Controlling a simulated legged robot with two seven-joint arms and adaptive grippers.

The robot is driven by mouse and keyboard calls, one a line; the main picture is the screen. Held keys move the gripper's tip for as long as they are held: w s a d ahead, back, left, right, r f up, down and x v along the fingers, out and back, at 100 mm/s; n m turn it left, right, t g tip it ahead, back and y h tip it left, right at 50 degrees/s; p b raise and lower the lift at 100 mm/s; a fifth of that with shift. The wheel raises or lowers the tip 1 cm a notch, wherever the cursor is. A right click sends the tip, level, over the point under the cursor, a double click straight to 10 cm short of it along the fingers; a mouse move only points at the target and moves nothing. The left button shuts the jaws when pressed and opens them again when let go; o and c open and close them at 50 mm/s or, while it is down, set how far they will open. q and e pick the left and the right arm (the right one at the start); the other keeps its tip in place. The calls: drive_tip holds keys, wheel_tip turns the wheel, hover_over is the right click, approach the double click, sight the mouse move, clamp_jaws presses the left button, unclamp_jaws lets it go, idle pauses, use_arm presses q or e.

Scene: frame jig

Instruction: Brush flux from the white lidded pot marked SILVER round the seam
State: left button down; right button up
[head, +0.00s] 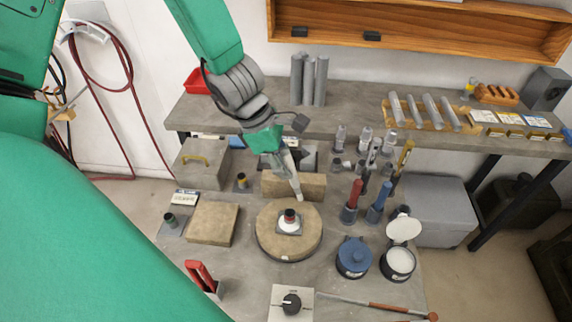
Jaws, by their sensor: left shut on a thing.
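My left gripper (278,146) reaches down from the top, shut on a slim pale tool (292,178) whose tip points down just behind the round tan block (270,245). I cannot make out bristles on the tool. On the block sits a small dark and red piece (289,216) on a pale square; its seam is too small to see. At the right stands an open dark pot with white contents (398,262), with a round white lid (404,229) raised behind it. A blue-lidded pot (354,256) stands beside it. No SILVER marking is readable. My right gripper is not in view.
Upright red-handled (353,200) and blue-handled (379,203) tools stand right of the block. A tan slab (212,223) lies left, with a red-handled item (199,274) in front. A dial box (291,303) and a long rod (372,305) lie at the front.

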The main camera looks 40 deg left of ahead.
sight(298, 184)
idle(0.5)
use_arm(q)
drive_tip(key=shift+w+d+r+n+y, duration=0.1)
drive_tip(key=shift+w+d+n+y, duration=0.25)
drive_tip(key=shift+n, duration=0.35)
drive_tip(key=n, duration=0.1)
drive_tip(key=d+n+y, duration=0.1)
drive_tip(key=shift+w+r+n, duration=0.15)
drive_tip(key=shift+w+n, duration=0.25)
drive_tip(key=n, duration=0.1)
drive_tip(key=d+n+y, duration=0.1)
drive_tip(key=shift+s+d+n, duration=0.1)
drive_tip(key=shift+s+n, duration=0.2)
drive_tip(key=shift+n, duration=0.1)
wheel_tip(298, 184, down, 6)
drive_tip(key=s+d+n+b, duration=0.1)
drive_tip(key=n+b, duration=0.1)
drive_tip(key=b, duration=0.4)
drive_tip(key=shift+f+y+b, duration=0.2)
drive_tip(key=shift+y+b, duration=0.1)
drive_tip(key=shift+y, duration=0.05)
drive_tip(key=shift+s+f+b, duration=0.1)
drive_tip(key=shift+f+b, duration=0.3)
drive_tip(key=shift+f, duration=0.05)
drive_tip(key=shift+r, duration=0.1)
